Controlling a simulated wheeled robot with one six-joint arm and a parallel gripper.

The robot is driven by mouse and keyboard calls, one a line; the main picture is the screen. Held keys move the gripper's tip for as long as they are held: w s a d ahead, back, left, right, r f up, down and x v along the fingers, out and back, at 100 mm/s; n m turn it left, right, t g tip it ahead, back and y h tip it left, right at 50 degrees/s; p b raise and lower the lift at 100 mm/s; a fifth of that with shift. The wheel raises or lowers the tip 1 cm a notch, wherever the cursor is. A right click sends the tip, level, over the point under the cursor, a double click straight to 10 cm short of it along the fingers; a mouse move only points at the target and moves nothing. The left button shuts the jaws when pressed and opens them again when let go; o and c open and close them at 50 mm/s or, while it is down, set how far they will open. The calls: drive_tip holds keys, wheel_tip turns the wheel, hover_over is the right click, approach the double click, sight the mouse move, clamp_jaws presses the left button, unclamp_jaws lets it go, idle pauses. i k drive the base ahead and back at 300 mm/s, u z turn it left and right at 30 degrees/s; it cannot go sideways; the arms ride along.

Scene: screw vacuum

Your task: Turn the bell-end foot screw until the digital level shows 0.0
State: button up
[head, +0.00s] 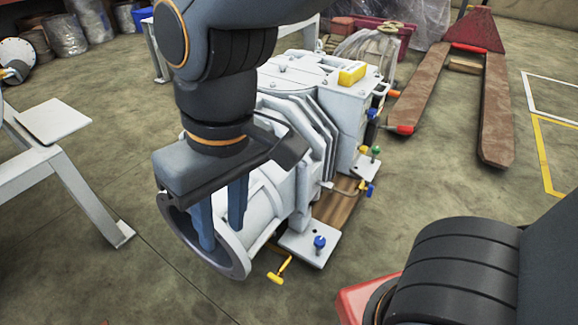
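The white vacuum pump (285,125) stands on the floor, with its round bell flange (240,262) facing the near left. A blue-topped foot screw (319,242) stands on a white foot plate (300,246) near the bell end. The digital level, a small yellow box (352,73), lies on top of the pump; its reading cannot be made out. My gripper (222,240) points down over the bell flange, its two blue fingers apart with nothing seen between them. It is left of the foot screw and away from it. Whether the fingers touch the flange cannot be told.
A yellow T-handle (280,268) sticks out low beside the foot plate. Blue, green and yellow knobs line the pump's right side. A white frame (75,165) stands at left, a rusty pallet jack (425,85) at back right. The floor (440,190) right of the pump is clear.

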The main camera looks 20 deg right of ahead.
sight(320, 241)
drive_tip(key=u, duration=1.2)
drive_tip(key=k, duration=1.65)
drive_tip(key=z, duration=1.45)
drive_tip(key=i, duration=1)
drive_tip(key=u, duration=0.05)
